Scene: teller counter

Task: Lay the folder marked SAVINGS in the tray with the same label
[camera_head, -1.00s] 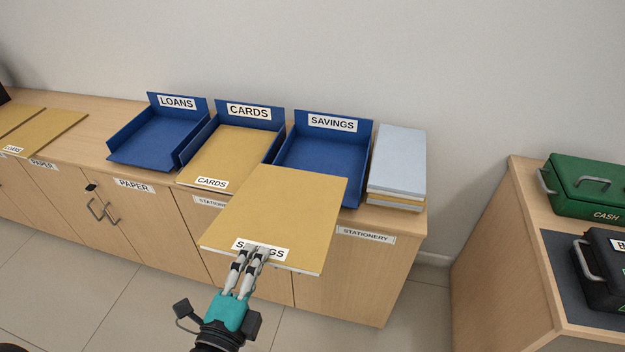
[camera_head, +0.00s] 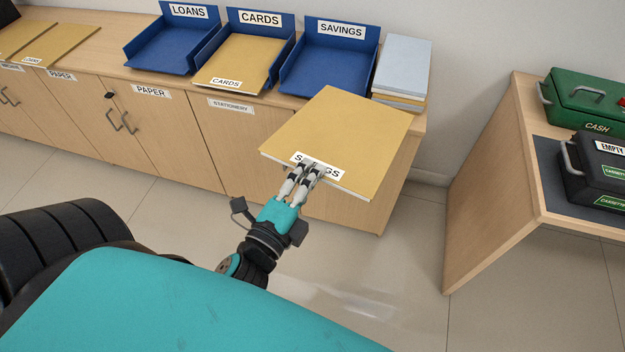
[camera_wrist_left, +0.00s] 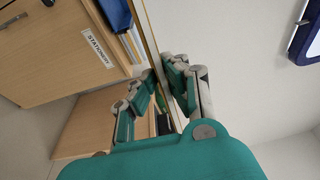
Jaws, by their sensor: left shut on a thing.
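The tan SAVINGS folder (camera_head: 340,138) is held roughly flat in the air in front of the cabinet, its label partly covered by the fingers. My left gripper (camera_head: 312,170) is shut on its near edge. In the left wrist view the folder shows edge-on as a thin strip (camera_wrist_left: 152,50) between the fingers of the left gripper (camera_wrist_left: 168,100). The blue SAVINGS tray (camera_head: 325,72) stands on the cabinet top, beyond the folder and up to its left. The tray looks empty; its floor is bare. My right gripper is not in view.
The blue CARDS tray (camera_head: 289,52) left of it holds a tan CARDS folder (camera_head: 240,62). The blue LOANS tray (camera_head: 170,52) is empty. A stack of pale folders (camera_head: 403,66) stands right of the SAVINGS tray. A counter (camera_head: 500,150) with a green cash box (camera_head: 590,100) is at right.

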